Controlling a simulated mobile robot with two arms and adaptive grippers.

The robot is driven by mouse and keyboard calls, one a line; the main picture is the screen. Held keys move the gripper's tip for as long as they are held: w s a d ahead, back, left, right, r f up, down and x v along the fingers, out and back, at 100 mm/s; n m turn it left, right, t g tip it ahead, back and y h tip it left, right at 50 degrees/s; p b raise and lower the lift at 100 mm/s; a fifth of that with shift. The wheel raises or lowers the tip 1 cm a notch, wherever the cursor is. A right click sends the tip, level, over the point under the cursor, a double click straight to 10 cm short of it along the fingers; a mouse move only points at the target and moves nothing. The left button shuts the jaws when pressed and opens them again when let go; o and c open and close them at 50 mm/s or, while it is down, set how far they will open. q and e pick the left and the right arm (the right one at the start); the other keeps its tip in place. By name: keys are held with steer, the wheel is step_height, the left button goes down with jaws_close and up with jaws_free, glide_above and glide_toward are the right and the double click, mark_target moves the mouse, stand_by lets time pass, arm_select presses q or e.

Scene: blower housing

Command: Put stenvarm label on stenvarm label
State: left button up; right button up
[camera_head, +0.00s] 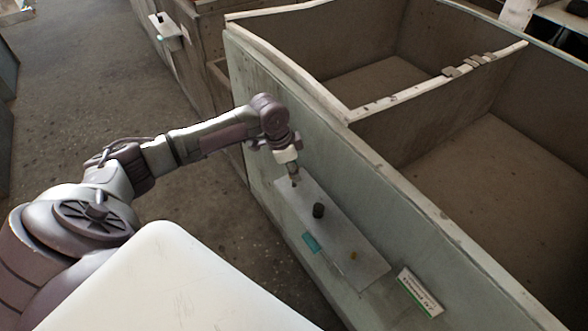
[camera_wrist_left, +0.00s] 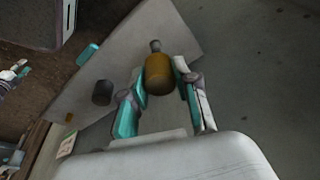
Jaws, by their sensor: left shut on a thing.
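My left gripper (camera_head: 292,178) hangs over the far end of a narrow grey shelf (camera_head: 335,232) on the side of a large bin. In the left wrist view, its fingers (camera_wrist_left: 160,98) are shut around an amber-brown bottle (camera_wrist_left: 159,75) with a dark neck. A white label plate with a green edge (camera_head: 420,292) is on the bin's side, beyond the near end of the shelf. Its lettering is too small to read surely. A pale plate, likely the same one, shows in the wrist view (camera_wrist_left: 67,144).
On the shelf are a black cylinder (camera_head: 318,210), a teal block (camera_head: 311,243) at its outer edge and a small yellow piece (camera_head: 353,255). The bin's pale rim (camera_head: 440,85) and divider stand above. Open floor (camera_head: 90,90) lies left.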

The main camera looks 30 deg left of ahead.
arm_select(q)
steer(key=shift+f+b, duration=0.4)
steer(key=shift+f, duration=0.25)
steer(key=shift+r, duration=0.2)
steer(key=shift+f, duration=0.1)
steer(key=shift+f, duration=1.4)
steer(key=o, duration=1)
steer(key=v, duration=1.2)
steer(key=shift+f, duration=0.1)
